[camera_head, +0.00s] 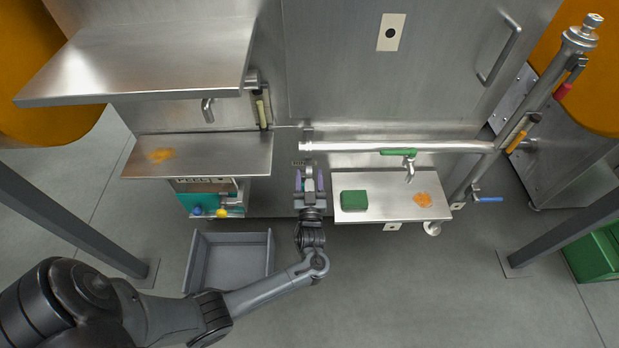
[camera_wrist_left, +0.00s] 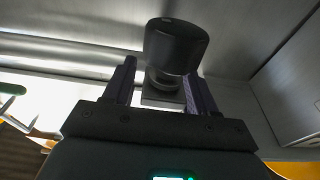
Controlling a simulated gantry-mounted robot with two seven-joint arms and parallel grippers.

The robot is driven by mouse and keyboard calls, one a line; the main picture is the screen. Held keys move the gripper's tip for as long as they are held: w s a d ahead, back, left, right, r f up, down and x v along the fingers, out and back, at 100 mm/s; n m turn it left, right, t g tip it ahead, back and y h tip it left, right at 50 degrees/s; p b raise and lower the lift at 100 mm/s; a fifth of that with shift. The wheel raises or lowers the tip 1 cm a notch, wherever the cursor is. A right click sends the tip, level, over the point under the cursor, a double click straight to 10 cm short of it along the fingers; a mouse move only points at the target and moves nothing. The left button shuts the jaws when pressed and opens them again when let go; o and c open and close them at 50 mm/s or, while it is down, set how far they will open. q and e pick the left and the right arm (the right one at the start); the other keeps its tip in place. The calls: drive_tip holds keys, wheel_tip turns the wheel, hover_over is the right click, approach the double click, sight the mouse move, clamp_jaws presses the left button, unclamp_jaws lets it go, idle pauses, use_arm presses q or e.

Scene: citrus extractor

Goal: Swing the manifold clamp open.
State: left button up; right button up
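The manifold is a long bright horizontal steel pipe (camera_head: 400,146) along the cabinet front, joined to a slanted upright pipe (camera_head: 515,110) at right. At its left end is a collar (camera_head: 308,140), where the clamp seems to sit; its details are too small to tell. My left gripper (camera_head: 309,178) is just below that end, fingers apart and pointing at the cabinet. In the left wrist view, a black round knob (camera_wrist_left: 176,46) on a short metal stem stands between the spread fingers (camera_wrist_left: 160,90); I cannot tell whether they touch it. My right gripper is not in view.
A steel shelf (camera_head: 390,210) at right holds a green block (camera_head: 354,201) and orange pulp (camera_head: 422,199). A green-handled tap (camera_head: 398,152) is on the pipe. A steel shelf (camera_head: 220,165) is at left, with a grey bin (camera_head: 192,262) on the floor below.

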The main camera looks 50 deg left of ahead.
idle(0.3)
use_arm(q)
drive_tip(key=shift+s+d, duration=0.2)
drive_tip(key=shift+d, duration=0.05)
drive_tip(key=p+v, duration=0.3)
drive_tip(key=v, duration=0.7)
drive_tip(key=shift+s, duration=0.1)
